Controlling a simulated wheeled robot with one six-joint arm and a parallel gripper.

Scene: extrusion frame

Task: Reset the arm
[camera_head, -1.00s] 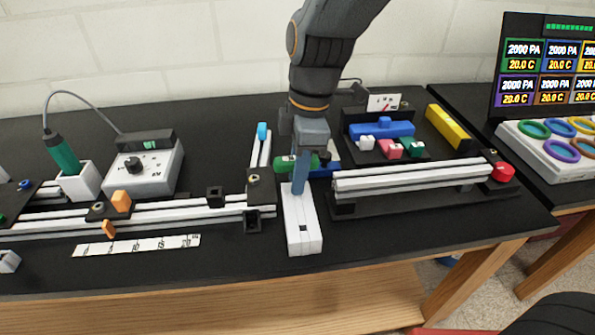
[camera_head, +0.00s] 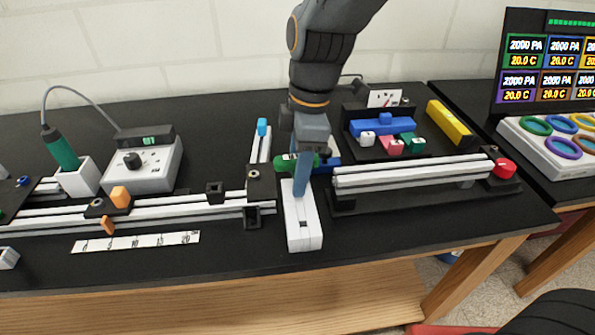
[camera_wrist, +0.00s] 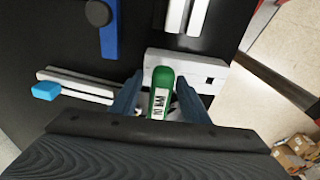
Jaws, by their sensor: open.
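My arm comes down from the top middle in the head view. My gripper (camera_head: 302,172) is low over the bench, pointing down, by a white block (camera_head: 302,222) with a small dark square hole. In the wrist view my gripper (camera_wrist: 163,98) has its two blue fingers apart. A green tool with a white label (camera_wrist: 160,92) shows between them, over or beside the white block (camera_wrist: 213,72). In the head view the green tool (camera_head: 284,162) is partly hidden behind the gripper. I cannot tell whether a finger touches it.
White rails on a black base (camera_head: 410,173) with a red knob (camera_head: 504,168) stand close on the right. An extrusion frame (camera_head: 180,211) and a grey control box (camera_head: 143,166) are left. A blue bar (camera_head: 381,126) lies behind. The bench's front strip is mostly clear.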

